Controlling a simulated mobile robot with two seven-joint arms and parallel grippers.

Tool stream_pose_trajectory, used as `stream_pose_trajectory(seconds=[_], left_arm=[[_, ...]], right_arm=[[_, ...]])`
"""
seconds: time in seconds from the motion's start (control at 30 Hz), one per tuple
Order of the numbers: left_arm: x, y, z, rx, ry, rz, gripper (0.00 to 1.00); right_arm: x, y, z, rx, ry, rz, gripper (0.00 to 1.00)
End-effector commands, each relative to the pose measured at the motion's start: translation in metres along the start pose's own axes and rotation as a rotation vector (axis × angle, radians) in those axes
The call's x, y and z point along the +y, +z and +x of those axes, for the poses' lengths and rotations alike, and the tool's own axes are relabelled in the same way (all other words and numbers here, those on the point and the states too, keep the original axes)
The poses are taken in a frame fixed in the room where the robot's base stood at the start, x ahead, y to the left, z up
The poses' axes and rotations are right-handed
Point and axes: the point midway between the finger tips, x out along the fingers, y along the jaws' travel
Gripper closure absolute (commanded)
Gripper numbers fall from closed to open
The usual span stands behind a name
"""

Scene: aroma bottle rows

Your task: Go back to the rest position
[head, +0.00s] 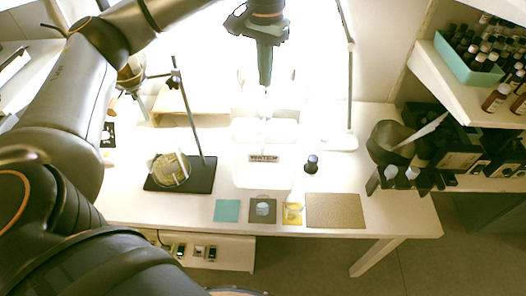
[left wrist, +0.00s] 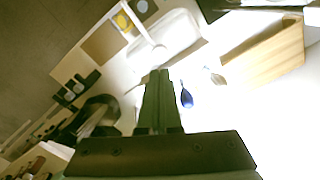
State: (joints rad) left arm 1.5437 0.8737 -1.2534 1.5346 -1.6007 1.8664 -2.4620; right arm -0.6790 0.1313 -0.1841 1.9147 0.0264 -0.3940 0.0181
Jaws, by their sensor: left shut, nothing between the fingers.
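My left gripper (head: 265,82) is shut and empty, pointing down above the back of the white table (head: 345,180). It hangs above and behind the clear container labelled WATER (head: 263,158), with a visible gap to it. In the left wrist view the shut fingers (left wrist: 160,75) point toward the bright table top, and nothing is between them. A small dark bottle (head: 311,164) stands on the table right of the container. My right gripper is not in view.
A stand on a black base (head: 205,176) is left of the container. Teal (head: 227,210), dark and yellow mats and a brown board (head: 336,210) line the front edge. Dark boxes stand at the right, below a shelf with a teal bottle crate (head: 452,62).

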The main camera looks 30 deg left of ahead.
Motion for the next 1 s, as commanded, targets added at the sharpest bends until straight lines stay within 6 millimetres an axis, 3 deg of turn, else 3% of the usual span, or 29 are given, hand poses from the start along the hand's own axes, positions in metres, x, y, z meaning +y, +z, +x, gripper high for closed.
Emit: stream_pose_trajectory(seconds=[0.43, 0.57, 0.67, 0.8, 1.0], left_arm=[[0.001, 0.0, 0.001, -0.001, 0.002, -0.001, 1.0], [0.021, 0.002, 0.015, -0.019, 0.062, -0.015, 1.0], [0.064, 0.009, 0.04, -0.067, 0.201, -0.065, 1.0], [0.152, 0.034, 0.072, -0.226, 0.495, -0.228, 1.0], [0.256, 0.073, 0.074, -0.617, 0.885, -0.591, 1.0]], right_arm=[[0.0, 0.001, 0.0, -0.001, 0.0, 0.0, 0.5], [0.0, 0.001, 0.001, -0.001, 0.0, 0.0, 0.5], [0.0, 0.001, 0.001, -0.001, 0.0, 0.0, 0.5], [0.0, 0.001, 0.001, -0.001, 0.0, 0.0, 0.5], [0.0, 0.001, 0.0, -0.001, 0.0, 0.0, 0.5]])
